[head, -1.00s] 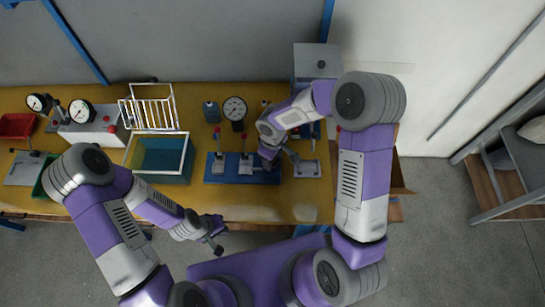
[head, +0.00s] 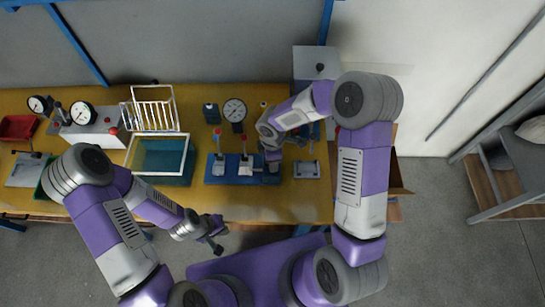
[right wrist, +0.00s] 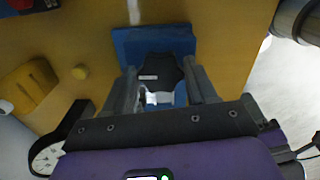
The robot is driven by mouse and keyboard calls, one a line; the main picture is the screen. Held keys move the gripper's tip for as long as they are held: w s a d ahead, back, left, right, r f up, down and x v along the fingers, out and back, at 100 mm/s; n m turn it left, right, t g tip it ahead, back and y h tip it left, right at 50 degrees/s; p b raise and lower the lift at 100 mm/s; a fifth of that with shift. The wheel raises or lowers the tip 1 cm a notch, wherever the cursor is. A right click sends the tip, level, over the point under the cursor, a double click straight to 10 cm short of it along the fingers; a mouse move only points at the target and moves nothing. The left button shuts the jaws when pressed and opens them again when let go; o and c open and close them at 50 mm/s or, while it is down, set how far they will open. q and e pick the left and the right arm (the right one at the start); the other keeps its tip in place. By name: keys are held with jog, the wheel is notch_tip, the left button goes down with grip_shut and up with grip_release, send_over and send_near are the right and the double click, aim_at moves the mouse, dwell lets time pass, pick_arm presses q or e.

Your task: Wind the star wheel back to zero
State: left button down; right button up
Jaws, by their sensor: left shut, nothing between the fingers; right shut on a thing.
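The star wheel (right wrist: 160,70) is a dark lobed knob with a small pale label, in front of a blue base in the right wrist view. My right gripper (right wrist: 163,92) has its fingers on either side of the wheel and is shut on it. In the head view my right gripper (head: 272,167) is at the right end of the blue base plate (head: 232,179) and mostly hides the wheel. I cannot read any zero mark. My left gripper (head: 216,240) is shut and empty, in front of the table's near edge.
Two red-knobbed levers (head: 217,133) stand on the blue plate, left of my right gripper. A dial gauge (head: 234,110) is behind them. A teal bin (head: 160,158) and a white wire rack (head: 153,108) stand to the left. A grey metal plate (head: 306,170) lies to the right.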

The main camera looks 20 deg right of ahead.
dwell(0.5)
jog(key=o, duration=1.1)
jog(key=shift+c, duration=0.2)
jog(key=shift+r, duration=0.15)
notch_tip(320, 180, up, 7)
jog(key=shift+r+p, duration=0.2)
jog(key=shift+p, duration=0.3)
